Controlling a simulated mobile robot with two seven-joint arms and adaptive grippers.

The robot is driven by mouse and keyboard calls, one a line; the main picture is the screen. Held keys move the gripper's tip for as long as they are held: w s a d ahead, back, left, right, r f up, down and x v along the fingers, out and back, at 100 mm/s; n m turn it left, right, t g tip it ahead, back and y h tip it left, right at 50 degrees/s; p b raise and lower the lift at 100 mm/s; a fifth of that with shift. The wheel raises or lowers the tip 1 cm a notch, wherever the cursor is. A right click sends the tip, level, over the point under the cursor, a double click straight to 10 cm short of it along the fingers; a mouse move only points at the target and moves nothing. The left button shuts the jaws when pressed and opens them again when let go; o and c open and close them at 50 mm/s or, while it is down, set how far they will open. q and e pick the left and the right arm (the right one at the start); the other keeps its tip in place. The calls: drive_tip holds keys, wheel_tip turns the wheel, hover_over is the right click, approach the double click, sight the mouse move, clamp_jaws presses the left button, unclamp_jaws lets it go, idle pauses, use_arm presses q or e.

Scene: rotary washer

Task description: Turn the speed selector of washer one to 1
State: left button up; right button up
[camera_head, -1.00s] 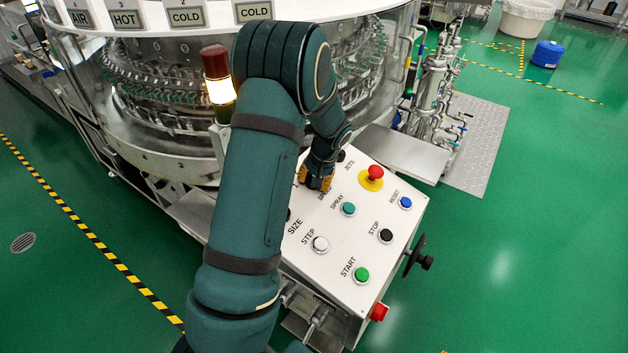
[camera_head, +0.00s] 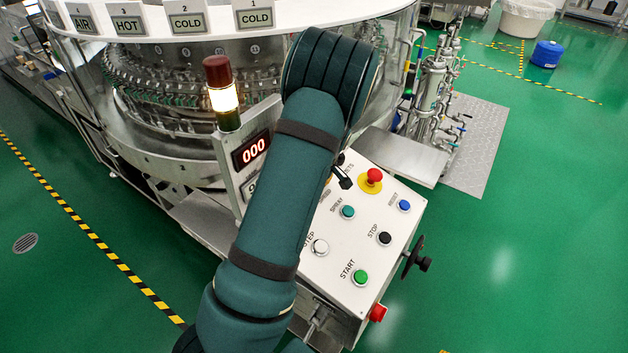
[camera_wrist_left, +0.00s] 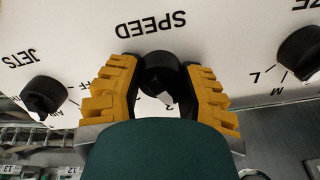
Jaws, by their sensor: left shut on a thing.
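The speed selector (camera_wrist_left: 160,72) is a black round knob with a white pointer mark, below the upside-down SPEED label in the left wrist view. My left gripper (camera_wrist_left: 165,95) has its two yellow fingers on either side of the knob, shut on it. The white pointer faces the lower part of the picture, towards my wrist. My wrist covers most of the scale around the knob, so I cannot read the set number. In the head view my left arm hides the selector and nearly all of the gripper. My right gripper is not in view.
The JETS knob (camera_wrist_left: 45,95) and the SIZE knob (camera_wrist_left: 300,52) flank the selector. The white panel also carries a red emergency button (camera_head: 374,176), a green START button (camera_head: 360,277) and a white STEP button (camera_head: 319,247). A display (camera_head: 251,150) reads 000 beside the lamp tower (camera_head: 222,90).

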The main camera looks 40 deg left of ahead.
use_arm(q)
drive_tip(key=shift+f+n+p, duration=0.1)
drive_tip(key=shift+n+p, duration=0.75)
drive_tip(key=shift+n, duration=1.15)
drive_tip(key=shift+s, duration=0.1)
drive_tip(key=o, duration=1.3)
drive_tip(key=shift+c, duration=0.2)
drive_tip(key=v, duration=1.2)
